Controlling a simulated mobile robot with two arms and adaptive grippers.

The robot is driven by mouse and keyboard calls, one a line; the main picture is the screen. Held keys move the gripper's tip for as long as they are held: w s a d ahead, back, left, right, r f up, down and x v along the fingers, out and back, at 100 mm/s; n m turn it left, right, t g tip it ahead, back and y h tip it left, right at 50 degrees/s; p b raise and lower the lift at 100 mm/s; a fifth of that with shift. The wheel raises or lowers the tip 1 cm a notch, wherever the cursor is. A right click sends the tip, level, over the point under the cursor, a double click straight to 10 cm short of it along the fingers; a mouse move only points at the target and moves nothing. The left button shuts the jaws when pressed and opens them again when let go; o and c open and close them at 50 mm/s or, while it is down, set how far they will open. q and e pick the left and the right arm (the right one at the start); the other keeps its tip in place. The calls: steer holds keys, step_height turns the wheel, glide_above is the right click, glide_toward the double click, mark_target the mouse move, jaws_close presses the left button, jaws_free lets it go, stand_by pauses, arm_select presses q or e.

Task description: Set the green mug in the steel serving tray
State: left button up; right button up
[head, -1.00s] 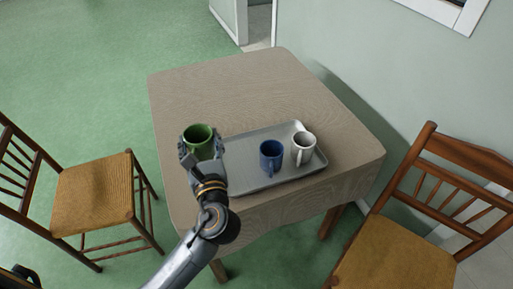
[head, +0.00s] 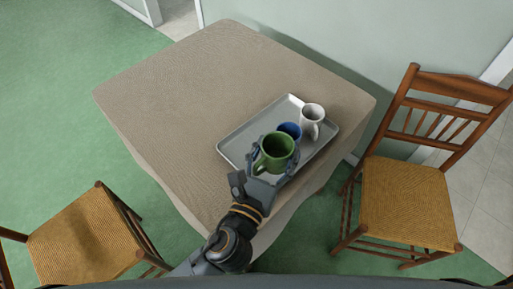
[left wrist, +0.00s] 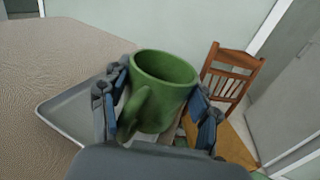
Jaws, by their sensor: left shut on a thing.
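The green mug (head: 277,150) is upright in my left gripper (head: 268,165), whose fingers are shut around it. In the left wrist view the mug (left wrist: 160,92) sits between the two fingers, its handle toward the camera. In the head view it overlaps the front part of the grey steel serving tray (head: 240,136). I cannot tell how high above the tray it is. The tray's left corner also shows in the left wrist view (left wrist: 62,112). My right gripper is in neither view.
On the tray stand a blue mug (head: 291,130), partly hidden behind the green one, and a white mug (head: 312,115). The tray lies on a cloth-covered table (head: 190,90). Wooden chairs stand at the right (head: 410,200) and lower left (head: 85,240). The tray's left part is bare.

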arm_select(q)
steer(key=w+a+f, duration=0.1)
steer(key=w+f, duration=0.1)
steer(key=w+a+f+b, duration=0.1)
steer(key=w+a+f, duration=0.1)
steer(key=w+a+f+b, duration=0.1)
steer(key=w+f, duration=0.1)
steer(key=shift+w+a+f, duration=0.25)
steer(key=shift+w+f, duration=0.05)
steer(key=shift+f, duration=0.1)
steer(key=f+b, duration=0.1)
steer(key=f, duration=0.1)
steer(key=f+b, duration=0.1)
steer(key=shift+w+a+f+b, duration=0.2)
steer(key=shift+w+f+b, duration=0.05)
steer(key=shift+f+b, duration=0.1)
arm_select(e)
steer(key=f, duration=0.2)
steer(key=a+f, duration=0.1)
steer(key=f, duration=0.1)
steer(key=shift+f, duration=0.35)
